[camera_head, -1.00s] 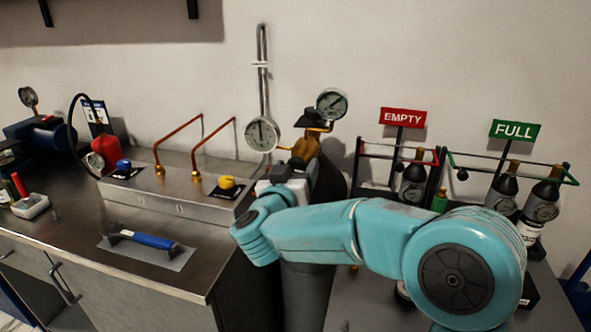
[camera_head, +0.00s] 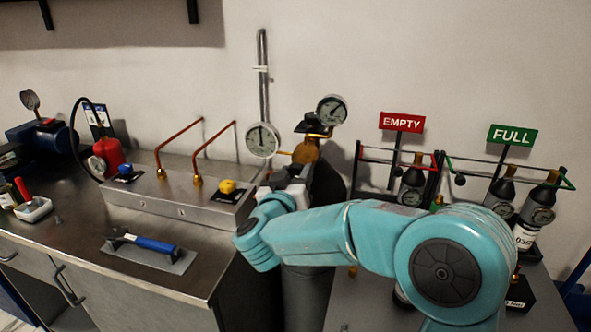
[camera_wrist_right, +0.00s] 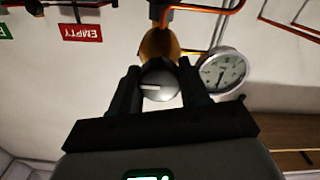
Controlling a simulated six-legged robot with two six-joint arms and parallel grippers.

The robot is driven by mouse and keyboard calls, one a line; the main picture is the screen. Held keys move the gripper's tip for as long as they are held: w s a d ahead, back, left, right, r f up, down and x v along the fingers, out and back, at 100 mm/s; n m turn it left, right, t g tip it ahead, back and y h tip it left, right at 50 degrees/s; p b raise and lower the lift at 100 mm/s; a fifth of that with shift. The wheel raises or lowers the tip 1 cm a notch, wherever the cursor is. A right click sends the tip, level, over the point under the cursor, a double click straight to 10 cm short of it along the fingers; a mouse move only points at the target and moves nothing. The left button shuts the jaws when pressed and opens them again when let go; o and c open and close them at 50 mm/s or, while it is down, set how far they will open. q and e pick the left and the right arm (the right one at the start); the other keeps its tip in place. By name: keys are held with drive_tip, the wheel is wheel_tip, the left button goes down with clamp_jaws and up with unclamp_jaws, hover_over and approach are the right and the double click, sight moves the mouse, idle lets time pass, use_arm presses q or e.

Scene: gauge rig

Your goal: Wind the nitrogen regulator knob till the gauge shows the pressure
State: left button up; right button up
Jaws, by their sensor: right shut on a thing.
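The regulator (camera_head: 306,151) has a brass body, which also shows in the wrist view (camera_wrist_right: 158,44). Two round gauges sit on it: a lower left gauge (camera_head: 262,140), its needle near upright, and an upper right gauge (camera_head: 331,110). One gauge (camera_wrist_right: 222,71) shows beside the knob in the wrist view. The pressure readings are too small to tell. My right gripper (camera_wrist_right: 158,82) is shut on the dark round knob (camera_wrist_right: 157,86), one finger on either side; a pale line marks its face. In the head view my arm hides the knob. My left gripper is in neither view.
A steel bench (camera_head: 75,235) at left bears a blue-handled trowel (camera_head: 150,243) and a box with yellow (camera_head: 227,187) and blue (camera_head: 124,168) valves. At right, bottles stand in racks under EMPTY (camera_head: 402,122) and FULL (camera_head: 514,134) signs. The wall is close behind.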

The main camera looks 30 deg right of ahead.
drive_tip(key=o, duration=1.1)
drive_tip(key=shift+f, duration=0.1)
drive_tip(key=shift+c, duration=0.2)
drive_tip(key=v, duration=1.6)
drive_tip(key=shift+s, duration=0.2)
drive_tip(key=shift+a, duration=0.15)
